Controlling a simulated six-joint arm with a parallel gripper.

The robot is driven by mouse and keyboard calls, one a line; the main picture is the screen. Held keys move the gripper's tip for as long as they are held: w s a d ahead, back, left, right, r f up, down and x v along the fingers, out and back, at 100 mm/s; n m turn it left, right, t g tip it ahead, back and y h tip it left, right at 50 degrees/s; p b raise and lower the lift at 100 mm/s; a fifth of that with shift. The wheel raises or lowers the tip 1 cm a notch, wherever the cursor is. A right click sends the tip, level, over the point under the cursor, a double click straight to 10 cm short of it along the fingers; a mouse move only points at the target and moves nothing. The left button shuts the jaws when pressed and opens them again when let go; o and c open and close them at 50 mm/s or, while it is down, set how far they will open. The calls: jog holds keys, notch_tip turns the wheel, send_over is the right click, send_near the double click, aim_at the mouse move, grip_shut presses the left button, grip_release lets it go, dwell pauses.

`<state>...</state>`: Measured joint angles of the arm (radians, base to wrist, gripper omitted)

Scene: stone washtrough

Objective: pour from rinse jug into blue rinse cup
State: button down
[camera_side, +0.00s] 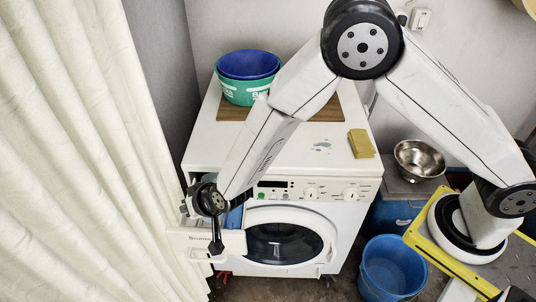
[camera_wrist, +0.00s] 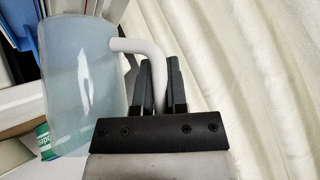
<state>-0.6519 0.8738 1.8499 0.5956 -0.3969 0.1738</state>
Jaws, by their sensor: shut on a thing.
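The rinse jug (camera_wrist: 82,85) is translucent pale blue and fills the left of the wrist view. Its white handle (camera_wrist: 140,50) curves down between the black fingers of my gripper (camera_wrist: 160,85), which is shut on it. In the side view my gripper (camera_side: 216,245) hangs at the washing machine's front left, in front of the pulled-out drawer (camera_side: 205,240). The jug is mostly hidden there; a blue patch (camera_side: 235,216) shows beside the wrist, and I cannot tell what it is. I cannot make out the blue rinse cup for certain, nor any liquid.
The white washing machine (camera_side: 285,190) carries a blue bowl (camera_side: 248,65) in a green basin (camera_side: 245,92) and a yellow sponge (camera_side: 361,143). A metal bowl (camera_side: 420,160) and blue bucket (camera_side: 390,268) stand to the right. A cream curtain (camera_side: 80,150) hangs close on the left.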

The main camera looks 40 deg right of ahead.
aim_at(204, 176)
jog(key=shift+a+f+h, duration=0.1)
jog(key=shift+f+h, duration=0.15)
jog(key=shift+h, duration=0.15)
jog(key=shift+d+f+n+h, duration=0.15)
jog(key=shift+f+n+h, duration=0.3)
jog(key=shift+f+h, duration=0.2)
jog(key=shift+d+f+n+h, duration=0.15)
jog(key=shift+f+n+h, duration=0.3)
jog(key=shift+f+h, duration=0.2)
jog(key=shift+w+d, duration=0.1)
jog(key=shift+t, duration=0.3)
jog(key=w+d+r, duration=0.1)
jog(key=d, duration=0.1)
jog(key=w+d+r, duration=0.1)
jog(key=d+r, duration=0.1)
jog(key=w+d+r, duration=0.1)
jog(key=d+r, duration=0.1)
jog(key=shift+w+d+r, duration=0.15)
jog(key=shift+r, duration=0.1)
jog(key=s+d+r, duration=0.3)
jog(key=d+r, duration=0.3)
jog(key=d, duration=0.5)
jog(key=s+d+r, duration=0.2)
jog(key=d+r, duration=0.4)
jog(key=d, duration=0.6)
jog(key=shift+s+n, duration=0.3)
jog(key=shift+s, duration=0.1)
